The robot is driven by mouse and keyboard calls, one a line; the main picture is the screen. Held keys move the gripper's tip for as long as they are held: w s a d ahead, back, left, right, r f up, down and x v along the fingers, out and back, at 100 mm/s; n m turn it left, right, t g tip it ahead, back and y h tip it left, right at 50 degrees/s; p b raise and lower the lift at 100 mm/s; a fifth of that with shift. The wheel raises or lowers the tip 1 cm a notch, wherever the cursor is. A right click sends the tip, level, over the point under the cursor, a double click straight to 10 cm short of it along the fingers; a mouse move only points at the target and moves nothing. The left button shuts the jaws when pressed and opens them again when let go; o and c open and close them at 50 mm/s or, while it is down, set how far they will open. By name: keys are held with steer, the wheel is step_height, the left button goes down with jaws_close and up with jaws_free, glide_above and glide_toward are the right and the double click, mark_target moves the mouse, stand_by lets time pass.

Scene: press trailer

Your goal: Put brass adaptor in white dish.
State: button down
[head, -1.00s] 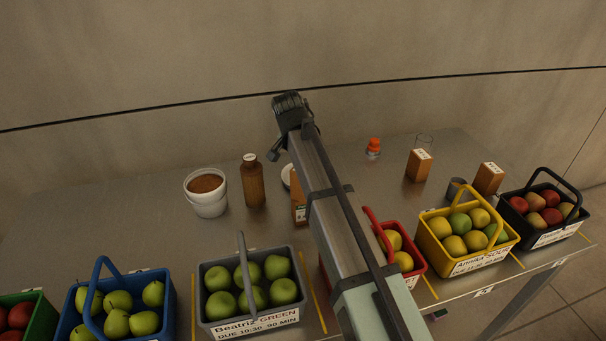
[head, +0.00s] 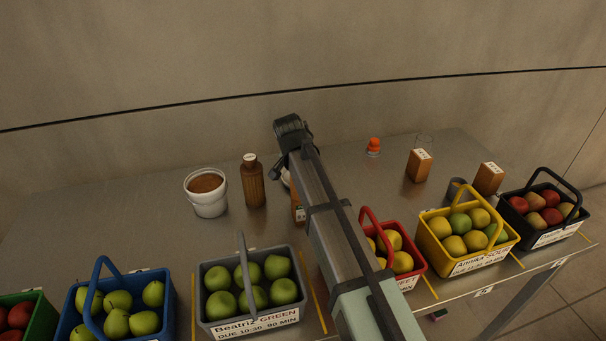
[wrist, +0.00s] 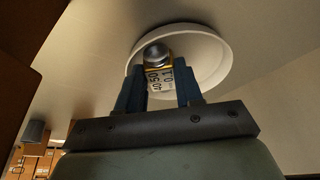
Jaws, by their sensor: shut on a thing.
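My gripper (wrist: 158,92) is shut on the brass adaptor (wrist: 156,62), a small piece with a silvery round end, yellow-brass edges and a pale printed label. The white dish (wrist: 222,62) is round and shallow and shows behind the adaptor in the wrist view. The adaptor overlaps the lower left part of the dish in that view; whether they touch I cannot tell. In the head view only a sliver of the dish (head: 286,178) shows beside my arm, and my fingers and the adaptor are hidden.
A white bucket (head: 210,203) and a brown bottle (head: 253,187) stand left of the dish. A brown carton (head: 298,208) stands close in front, partly behind my arm. An orange-capped jar (head: 373,147) is to the right. Fruit baskets, one grey (head: 238,311), line the front edge.

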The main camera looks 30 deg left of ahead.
steer(key=shift+f, duration=0.3)
steer(key=c, duration=0.7)
jaws_free()
steer(key=shift+c, duration=0.2)
steer(key=shift+r, duration=0.45)
steer(key=v, duration=1.2)
